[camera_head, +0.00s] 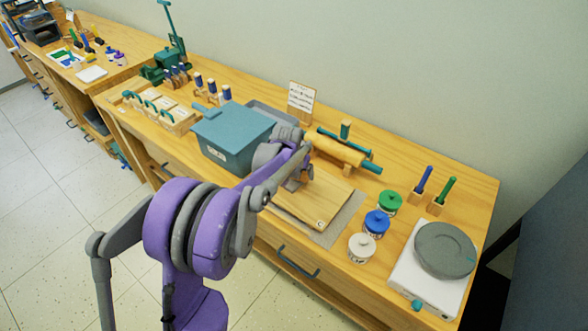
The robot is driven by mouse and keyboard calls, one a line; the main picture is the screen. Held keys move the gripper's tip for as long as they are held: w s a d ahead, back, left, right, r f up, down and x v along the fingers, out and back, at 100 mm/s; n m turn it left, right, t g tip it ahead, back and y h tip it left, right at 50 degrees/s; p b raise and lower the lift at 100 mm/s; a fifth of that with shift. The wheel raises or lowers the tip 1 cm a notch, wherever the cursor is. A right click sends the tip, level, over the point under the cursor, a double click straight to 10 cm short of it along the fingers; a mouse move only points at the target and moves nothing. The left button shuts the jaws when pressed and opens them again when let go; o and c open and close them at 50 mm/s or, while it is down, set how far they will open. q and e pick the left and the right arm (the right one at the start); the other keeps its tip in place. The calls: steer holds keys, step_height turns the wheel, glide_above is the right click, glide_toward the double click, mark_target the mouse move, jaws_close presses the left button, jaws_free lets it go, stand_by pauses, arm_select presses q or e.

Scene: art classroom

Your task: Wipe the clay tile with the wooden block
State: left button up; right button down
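A flat tan slab (325,207) with a small round mark near its front corner lies on a grey mat (345,222) in the middle of the bench. I cannot tell for sure whether this slab is the clay tile or a board. My purple and grey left arm reaches in from the lower left. Its gripper (294,183) is low over the slab's back left part, pointing down. The fingers are small and partly hidden by the arm, so I cannot tell whether they are open or hold the wooden block. I cannot make out the wooden block. My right gripper is not in view.
A teal lidded bin (232,137) stands left of the slab. A rolling pin (340,150) lies behind it. White, blue (376,223) and green-lidded jars and a grey turntable (445,250) stand to the right. A small sign (302,97) stands at the wall.

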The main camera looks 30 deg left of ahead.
arm_select(q)
steer(key=shift+s+d, duration=0.15)
steer(key=shift+d, duration=0.75)
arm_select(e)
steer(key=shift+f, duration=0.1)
